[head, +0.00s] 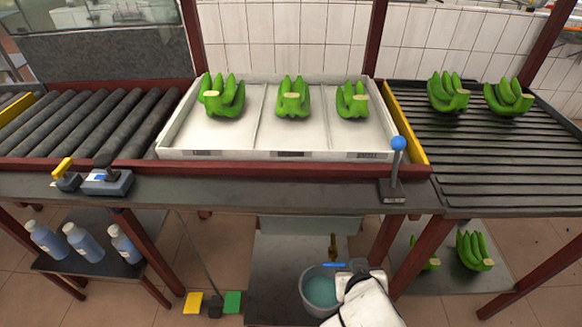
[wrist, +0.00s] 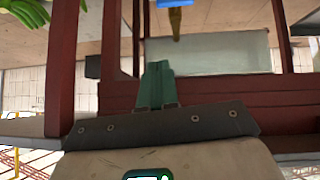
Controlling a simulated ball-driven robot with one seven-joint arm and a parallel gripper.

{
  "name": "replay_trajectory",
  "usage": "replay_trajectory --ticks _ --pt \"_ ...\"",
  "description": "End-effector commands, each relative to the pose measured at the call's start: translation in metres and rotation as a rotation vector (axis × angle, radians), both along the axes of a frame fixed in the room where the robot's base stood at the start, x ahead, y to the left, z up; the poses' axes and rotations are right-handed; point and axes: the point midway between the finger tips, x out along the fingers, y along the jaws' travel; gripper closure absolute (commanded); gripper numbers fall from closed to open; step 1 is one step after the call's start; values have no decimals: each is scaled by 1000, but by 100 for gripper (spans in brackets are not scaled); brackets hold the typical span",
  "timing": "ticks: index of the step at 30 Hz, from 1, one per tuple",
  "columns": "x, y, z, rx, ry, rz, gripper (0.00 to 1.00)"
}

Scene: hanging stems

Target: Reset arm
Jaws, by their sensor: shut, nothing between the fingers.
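My gripper (wrist: 156,78) shows in the wrist view as teal fingers standing close together, shut and empty. In the head view my white arm is at the bottom, right of centre, low in front of the bench. Its end is beside the bucket (head: 319,291), which holds blue-green liquid. The fingertips are hard to make out there. In the wrist view a blue thing with a yellow-brown part (wrist: 175,18) shows beyond the fingers, apart from them.
A white tray (head: 285,155) with three green banana bunches sits on the bench. A blue-knobbed lever (head: 396,170) stands at its right front. A roller conveyor (head: 80,122) is left, a slatted table with bananas right. Bottles (head: 82,243) stand on the low left shelf.

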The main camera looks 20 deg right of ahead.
Motion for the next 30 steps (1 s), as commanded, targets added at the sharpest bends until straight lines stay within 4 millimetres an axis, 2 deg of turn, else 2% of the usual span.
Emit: replay_trajectory --ticks 3,5,8,12,15,18,21,30 --pt "-1 -1 0 0 3 -1 100" --pt "-10 -7 1 3 37 -5 100" --pt "-46 -24 1 23 166 -4 100" --pt "-118 -41 4 87 409 54 100" --pt "-163 -42 9 141 545 129 100" --pt "-192 -40 14 182 630 192 100" --pt "-205 -38 16 202 668 228 100" --pt "-205 -38 16 202 668 228 100"
